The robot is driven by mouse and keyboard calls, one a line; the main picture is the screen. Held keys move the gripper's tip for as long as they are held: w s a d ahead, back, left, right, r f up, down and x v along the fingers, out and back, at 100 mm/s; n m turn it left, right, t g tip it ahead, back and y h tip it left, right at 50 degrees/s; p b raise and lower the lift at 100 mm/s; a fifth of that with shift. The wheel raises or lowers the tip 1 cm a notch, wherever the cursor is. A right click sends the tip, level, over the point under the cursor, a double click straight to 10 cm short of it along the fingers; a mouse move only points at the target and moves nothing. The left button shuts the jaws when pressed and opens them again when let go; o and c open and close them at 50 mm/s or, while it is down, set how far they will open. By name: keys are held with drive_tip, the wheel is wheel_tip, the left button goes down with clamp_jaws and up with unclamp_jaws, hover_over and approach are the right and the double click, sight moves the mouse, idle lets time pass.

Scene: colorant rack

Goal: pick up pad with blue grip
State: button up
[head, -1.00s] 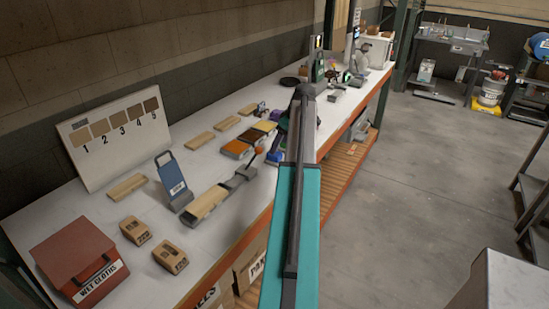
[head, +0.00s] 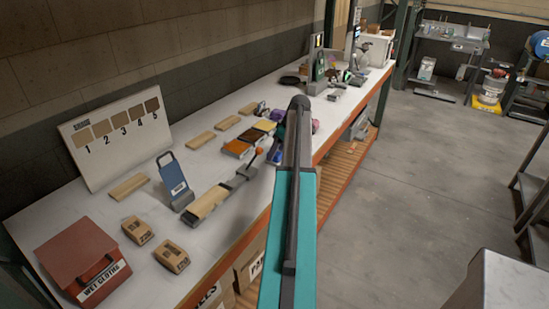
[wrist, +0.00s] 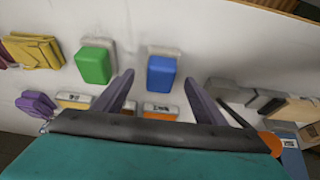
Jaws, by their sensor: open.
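The pad with the blue grip (wrist: 161,73) lies on the white bench top, near the middle of the wrist view. Its pale base shows behind the grip. My gripper (wrist: 158,80) is open and empty, with one dark finger to the left of the blue grip and one to the right. I cannot tell how high the fingers are above the pad. A similar pad with a green grip (wrist: 95,65) lies to the left.
Yellow cloths (wrist: 33,50) lie at left, and a grey tool with a wooden block (wrist: 288,110) at right. In the head view, a sample board (head: 117,135) leans on the wall and a red wet-cloths box (head: 82,262) stands at front left.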

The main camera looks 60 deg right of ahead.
drive_tip(key=shift+p+x, duration=0.65)
drive_tip(key=shift+x, duration=1.2)
drive_tip(key=c, duration=1.1)
drive_tip(key=shift+c, duration=0.2)
drive_tip(key=shift+r, duration=0.15)
drive_tip(key=shift+r+b, duration=0.75)
drive_tip(key=shift+r, duration=0.25)
drive_tip(key=s+d+r+b, duration=0.1)
drive_tip(key=s+d+b, duration=0.1)
drive_tip(key=s, duration=0.5)
drive_tip(key=s+d+r+b, duration=0.1)
drive_tip(key=s+d+b, duration=0.1)
drive_tip(key=s, duration=0.6)
drive_tip(key=shift+s+d+r+b, duration=0.2)
drive_tip(key=shift+d+r+b, duration=0.15)
drive_tip(key=shift+b, duration=0.35)
